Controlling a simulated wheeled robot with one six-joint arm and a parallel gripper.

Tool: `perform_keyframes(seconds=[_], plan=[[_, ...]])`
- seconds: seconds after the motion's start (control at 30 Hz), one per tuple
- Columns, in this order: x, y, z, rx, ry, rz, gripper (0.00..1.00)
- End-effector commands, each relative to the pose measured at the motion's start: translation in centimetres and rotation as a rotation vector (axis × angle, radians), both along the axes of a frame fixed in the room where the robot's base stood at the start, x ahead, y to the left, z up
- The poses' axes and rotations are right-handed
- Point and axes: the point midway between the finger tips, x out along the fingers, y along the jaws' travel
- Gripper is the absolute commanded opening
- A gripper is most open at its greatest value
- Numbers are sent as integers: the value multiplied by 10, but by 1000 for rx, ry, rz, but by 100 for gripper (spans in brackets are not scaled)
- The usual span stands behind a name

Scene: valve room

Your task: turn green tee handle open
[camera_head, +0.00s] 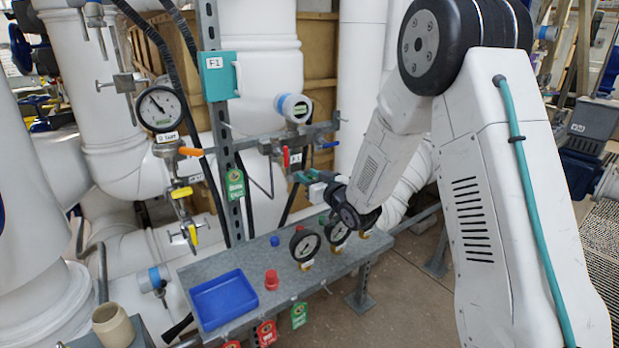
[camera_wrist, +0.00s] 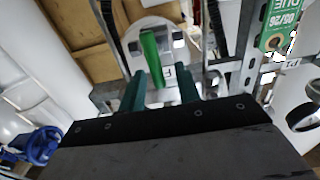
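The green tee handle (camera_wrist: 152,58) shows in the wrist view as a long bright green bar. It runs up and down the picture, tilted slightly, on a pale valve body. My gripper (camera_wrist: 162,80) is open, with its teal fingers apart. The handle's lower end shows between the two fingertips, with a gap on each side; I cannot tell the depth. In the head view my gripper (camera_head: 301,178) is at the pipe rack, just right of the metal upright. I cannot make out the green handle there.
A red handle (camera_head: 286,158) sits close beside my gripper in the head view. Below is a grey bench (camera_head: 250,268) with a blue tray (camera_head: 224,299), a red cap (camera_head: 271,279) and black gauges (camera_head: 305,245). A round gauge (camera_head: 160,108) and yellow handles (camera_head: 181,192) are at left.

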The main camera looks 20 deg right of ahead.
Motion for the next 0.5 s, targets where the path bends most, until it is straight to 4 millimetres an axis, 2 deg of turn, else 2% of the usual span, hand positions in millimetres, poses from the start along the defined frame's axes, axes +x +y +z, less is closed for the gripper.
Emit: perform_keyframes(seconds=[0.2,0.23,0.33,0.5], plan=[[1,0,0,0,0,0,33],[0,0,0,0,0,0,28],[0,0,0,0,0,0,0],[0,0,0,-1,0,0,0]])
